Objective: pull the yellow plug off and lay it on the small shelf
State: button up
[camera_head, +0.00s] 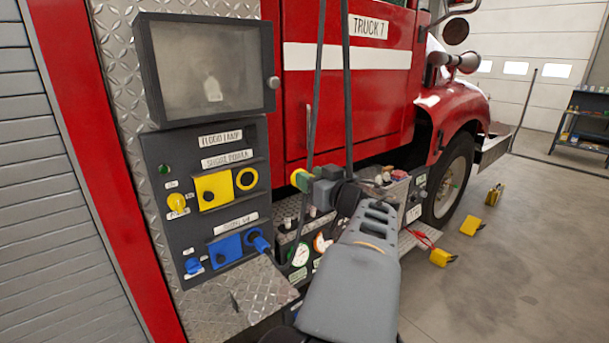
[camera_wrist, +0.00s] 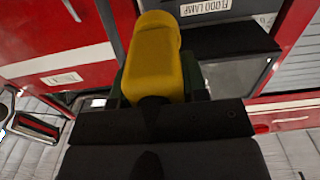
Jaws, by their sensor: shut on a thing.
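My gripper (camera_head: 314,185) is shut on the yellow plug (camera_head: 299,178), held in the air right of the grey control panel (camera_head: 180,152). The wrist view shows the yellow plug (camera_wrist: 154,50) close up, sticking out between dark fingers (camera_wrist: 158,95). The plug is apart from the panel. A round yellow socket (camera_head: 246,179) on the panel stands empty. Below the panel a small diamond-plate shelf (camera_head: 218,303) juts out, with a thin grey upright piece (camera_head: 235,301) on it.
A blue plug (camera_head: 258,242) sits at the blue socket on the panel. Two dark strands (camera_head: 348,90) run down in front of the red truck (camera_head: 370,75). Gauges and a grey box (camera_head: 395,193) are behind my arm. Yellow blocks (camera_head: 471,226) lie on the open floor at right.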

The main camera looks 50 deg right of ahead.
jog(key=shift+s+a+p, duration=0.2)
jog(key=shift+s+p, duration=0.25)
jog(key=shift+s, duration=1)
jog(key=shift+s+a+p, duration=0.15)
jog(key=shift+s+p, duration=0.25)
jog(key=shift+s, duration=1.05)
